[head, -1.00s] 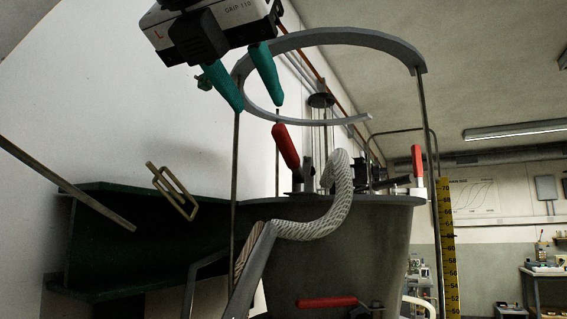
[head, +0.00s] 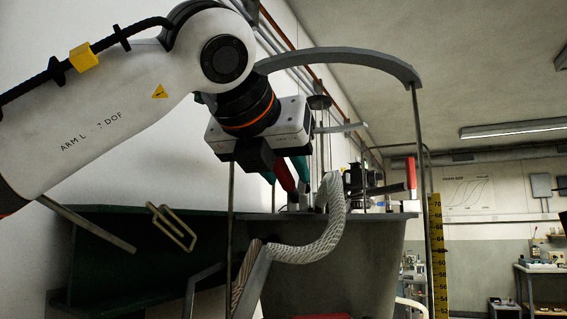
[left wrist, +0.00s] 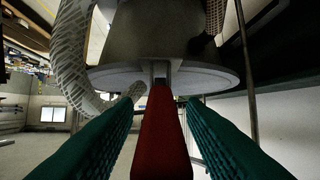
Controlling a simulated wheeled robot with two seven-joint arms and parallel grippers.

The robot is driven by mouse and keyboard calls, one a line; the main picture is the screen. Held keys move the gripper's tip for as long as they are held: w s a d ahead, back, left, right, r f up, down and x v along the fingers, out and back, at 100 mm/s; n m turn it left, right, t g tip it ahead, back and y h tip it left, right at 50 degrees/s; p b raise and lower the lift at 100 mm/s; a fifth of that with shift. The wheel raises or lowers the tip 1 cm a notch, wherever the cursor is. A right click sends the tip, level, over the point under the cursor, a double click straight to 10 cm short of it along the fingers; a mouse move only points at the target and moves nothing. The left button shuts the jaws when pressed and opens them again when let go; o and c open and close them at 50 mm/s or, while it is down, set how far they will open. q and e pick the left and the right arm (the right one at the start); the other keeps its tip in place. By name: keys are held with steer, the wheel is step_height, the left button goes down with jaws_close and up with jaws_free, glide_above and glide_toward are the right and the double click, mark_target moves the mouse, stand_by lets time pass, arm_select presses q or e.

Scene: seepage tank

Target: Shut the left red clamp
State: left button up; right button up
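The left red clamp's handle (head: 284,173) stands tilted up and to the left above the tank rim in the head view. Its top is hidden behind my left gripper. My left gripper (head: 285,174) reaches down over it, with the teal fingers either side of the handle. In the left wrist view the red handle (left wrist: 162,140) lies between the two fingers of my left gripper (left wrist: 160,103). Dark gaps show on both sides, so the gripper is open around it. The clamp's base is partly hidden. My right gripper is out of view.
The grey tank (head: 370,260) stands below, with another red clamp handle (head: 410,172) upright at its right. A pale ribbed hose (head: 333,215) curves close beside the left clamp. A grey curved ring (head: 350,55) on thin posts stands overhead. A green trough (head: 110,250) lies left.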

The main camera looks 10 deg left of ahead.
arm_select(q)
steer(key=shift+w+a, duration=0.1)
steer(key=shift+w, duration=0.05)
steer(key=shift+c, duration=0.6)
jaws_close()
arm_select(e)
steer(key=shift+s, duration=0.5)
